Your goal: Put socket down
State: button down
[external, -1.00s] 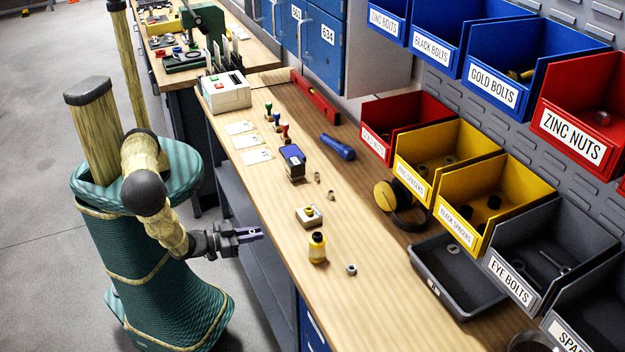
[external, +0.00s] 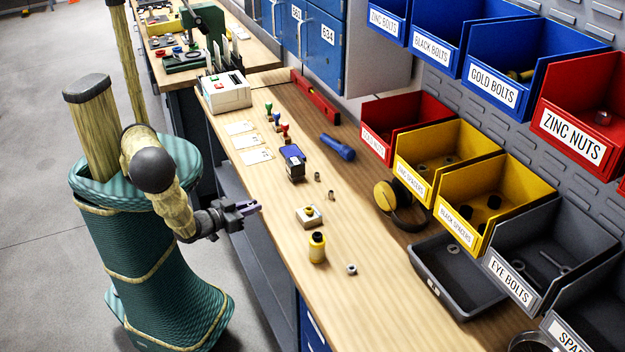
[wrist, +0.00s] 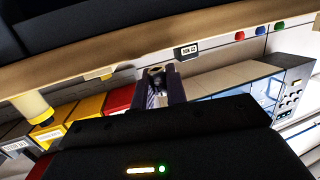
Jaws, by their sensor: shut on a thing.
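Two small metal cylinders (external: 331,194) stand on the bench beyond the gripper.
A yellow bottle (external: 317,248), a knobbed block (external: 309,217), a metal nut (external: 351,269) and a blue-black device (external: 292,163) stand on the bench. A blue flashlight (external: 338,147), yellow earmuffs (external: 393,202) and a grey tray (external: 433,288) lie farther back. Bare wood lies between them.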

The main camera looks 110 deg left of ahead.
jog(key=p, duration=0.2)
send_near(289, 194)
jog(key=w+a, duration=0.2)
jog(key=a, duration=0.1)
jog(key=w+a+r, duration=0.1)
jog(key=a, duration=0.1)
jog(key=shift+w, duration=0.1)
jog(key=a, duration=0.1)
jog(key=w+a+p, duration=0.1)
jog(key=a+p, duration=0.1)
jog(key=shift+w+r, duration=0.25)
jog(key=shift+w, duration=0.05)
jog(key=shift+w+a+f, duration=0.2)
jog(key=shift+f+p, duration=0.2)
jog(key=shift+p, duration=0.15)
jog(key=shift+d, duration=0.1)
jog(key=shift+f, duration=0.1)
jog(key=shift+f, duration=0.15)
jog(key=c, duration=1.4)
grip_release()
